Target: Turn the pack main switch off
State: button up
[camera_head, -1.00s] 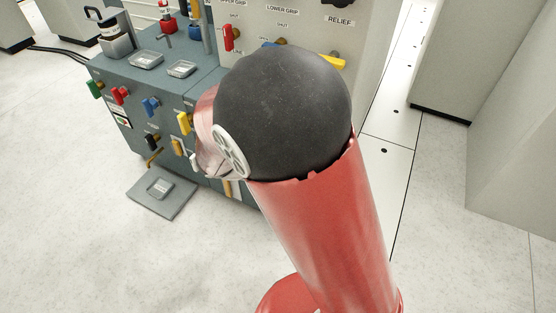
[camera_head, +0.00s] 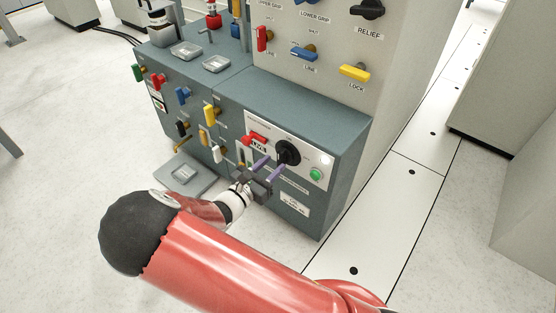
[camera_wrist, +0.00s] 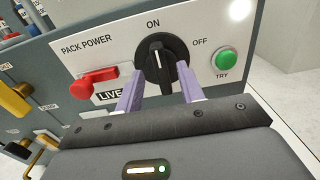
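The pack main switch is a black rotary knob (camera_wrist: 161,63) on a white panel, and it also shows in the head view (camera_head: 287,152). Its white pointer line is upright, toward the ON label (camera_wrist: 153,23). The OFF label (camera_wrist: 200,42) is to its upper right. My gripper (camera_wrist: 158,88) has its two purple fingers apart, one on each side of the knob's lower part. I cannot tell whether they touch it. In the head view my gripper (camera_head: 267,167) is at the panel in front of the knob.
A red handle (camera_wrist: 97,83) with a LIVE tag (camera_wrist: 110,96) is left of the knob. A green TRY button (camera_wrist: 226,59) is to its right. Coloured valve handles, such as the yellow one (camera_head: 211,112), stick out from the cabinet's left face.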

aim_at(278, 159)
jog(key=shift+x, duration=1.55)
jog(key=shift+s, duration=0.1)
grip_shut()
